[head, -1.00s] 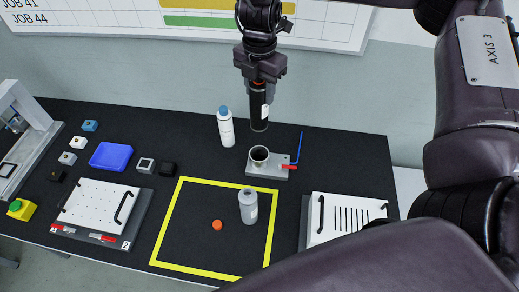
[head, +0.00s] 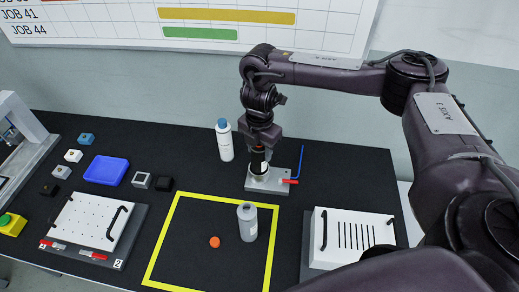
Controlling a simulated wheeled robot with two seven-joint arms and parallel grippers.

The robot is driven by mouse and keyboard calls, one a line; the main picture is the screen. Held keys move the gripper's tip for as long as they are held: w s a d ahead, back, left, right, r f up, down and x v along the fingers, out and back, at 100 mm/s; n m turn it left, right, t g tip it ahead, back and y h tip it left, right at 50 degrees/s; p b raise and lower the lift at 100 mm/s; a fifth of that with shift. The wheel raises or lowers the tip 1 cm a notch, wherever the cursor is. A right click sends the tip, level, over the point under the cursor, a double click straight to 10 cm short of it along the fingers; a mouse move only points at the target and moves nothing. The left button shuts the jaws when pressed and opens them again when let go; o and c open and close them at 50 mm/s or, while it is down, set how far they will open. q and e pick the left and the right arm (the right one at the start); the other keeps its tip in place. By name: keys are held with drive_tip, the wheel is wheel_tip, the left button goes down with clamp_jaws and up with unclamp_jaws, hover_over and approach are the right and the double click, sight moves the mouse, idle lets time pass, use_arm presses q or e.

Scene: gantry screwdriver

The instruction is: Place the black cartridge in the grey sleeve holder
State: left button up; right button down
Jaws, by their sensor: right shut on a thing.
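The black cartridge (head: 258,155) is upright in my right gripper (head: 259,146), which is shut on its upper part. The grey sleeve holder (head: 261,170) stands on a grey base plate (head: 266,184) at the back right of the table. The cartridge's lower end is at the sleeve's mouth and seems to be inside it; how deep it sits is hidden. A blue handle (head: 300,160) and a red lever (head: 290,181) are on the base plate's right side. My left gripper is not in view.
A white bottle with a blue cap (head: 224,140) stands just left of the holder. A grey bottle (head: 247,222) and an orange cap (head: 214,242) are inside the yellow outline (head: 160,236). A slotted white block (head: 347,238) is at right, a blue tray (head: 106,170) at left.

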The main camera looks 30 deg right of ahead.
drive_tip(key=shift+f, duration=0.2)
drive_tip(key=c, duration=0.8)
unclamp_jaws()
drive_tip(key=shift+o, duration=0.2)
wheel_tip(320, 180, up, 12)
drive_tip(key=shift+r+p, duration=0.1)
drive_tip(key=shift+p, duration=1)
